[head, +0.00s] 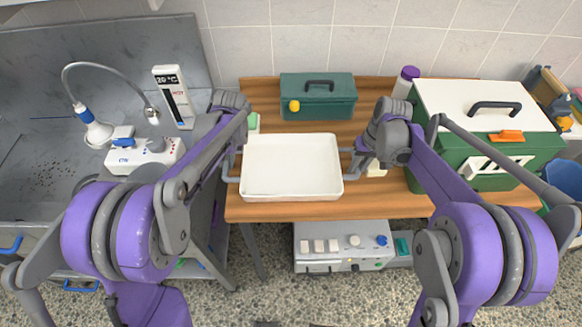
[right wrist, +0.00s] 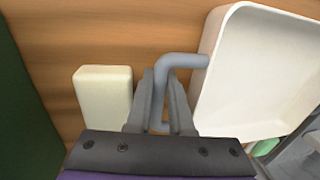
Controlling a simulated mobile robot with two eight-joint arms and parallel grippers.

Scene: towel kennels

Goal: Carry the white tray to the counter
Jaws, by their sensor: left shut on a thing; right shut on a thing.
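The white tray (head: 291,167) is empty and looks level over the front middle of the wooden counter (head: 275,212). I cannot tell whether it touches the wood. My left gripper (head: 236,152) is shut on the grey handle at the tray's left side; the arm partly hides the grip. My right gripper (head: 358,160) is shut on the grey handle at the tray's right side. In the right wrist view the fingers close around the grey handle (right wrist: 182,61), which joins the wall of the tray (right wrist: 205,70).
A green toolbox (head: 318,98) stands behind the tray. A large green case with a white lid (head: 480,100) and a purple-capped bottle (head: 404,84) stand right. A cream block (right wrist: 103,95) lies beside my right gripper. A metal sink (head: 40,160) is left. A grey control box (head: 340,246) sits below.

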